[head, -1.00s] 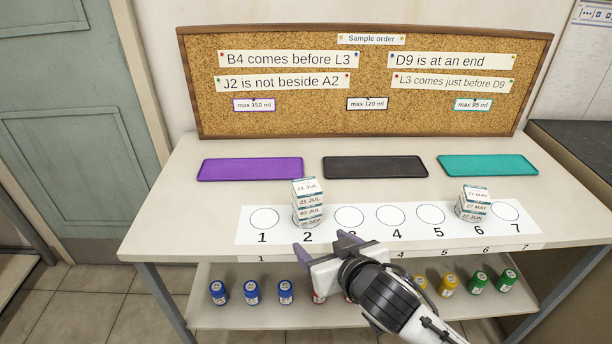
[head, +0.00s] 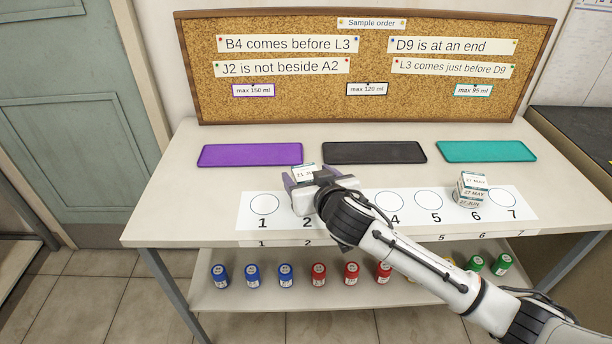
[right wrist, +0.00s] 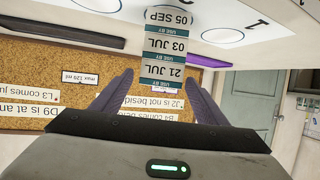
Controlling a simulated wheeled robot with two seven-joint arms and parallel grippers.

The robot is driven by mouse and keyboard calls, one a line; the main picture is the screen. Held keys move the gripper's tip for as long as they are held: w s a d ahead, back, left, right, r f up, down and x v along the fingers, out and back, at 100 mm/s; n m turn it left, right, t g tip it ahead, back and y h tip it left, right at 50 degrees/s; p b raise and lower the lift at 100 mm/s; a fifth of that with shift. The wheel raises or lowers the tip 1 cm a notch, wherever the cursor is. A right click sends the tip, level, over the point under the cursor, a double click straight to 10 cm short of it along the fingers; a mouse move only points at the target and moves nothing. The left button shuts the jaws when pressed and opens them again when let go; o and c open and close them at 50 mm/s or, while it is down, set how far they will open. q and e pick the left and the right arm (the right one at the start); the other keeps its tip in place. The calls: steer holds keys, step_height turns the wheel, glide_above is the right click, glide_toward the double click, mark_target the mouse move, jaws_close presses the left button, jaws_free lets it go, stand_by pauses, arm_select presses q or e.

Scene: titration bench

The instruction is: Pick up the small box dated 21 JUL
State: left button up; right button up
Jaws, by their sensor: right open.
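The small box dated 21 JUL (right wrist: 163,75) is on top of a stack at circle 2, above the boxes dated 03 JUL (right wrist: 166,46) and 05 SEP (right wrist: 168,18). In the head view only part of the 21 JUL box (head: 304,171) shows; my right gripper hides the lower stack. My right gripper (right wrist: 160,84) is open, with one finger on each side of the 21 JUL box in the upside-down right wrist view. I cannot tell whether the fingers touch it. My left gripper is not in view.
Another stack of small boxes (head: 472,189) stands near circle 6. Purple (head: 250,155), black (head: 374,152) and teal (head: 486,151) trays lie behind the numbered strip (head: 412,221). A cork board (head: 370,105) stands at the back. Several coloured bottles stand on the lower shelf.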

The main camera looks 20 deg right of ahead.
steer(key=shift+w+f, duration=0.25)
steer(key=shift+w, duration=0.3)
steer(key=c, duration=1.1)
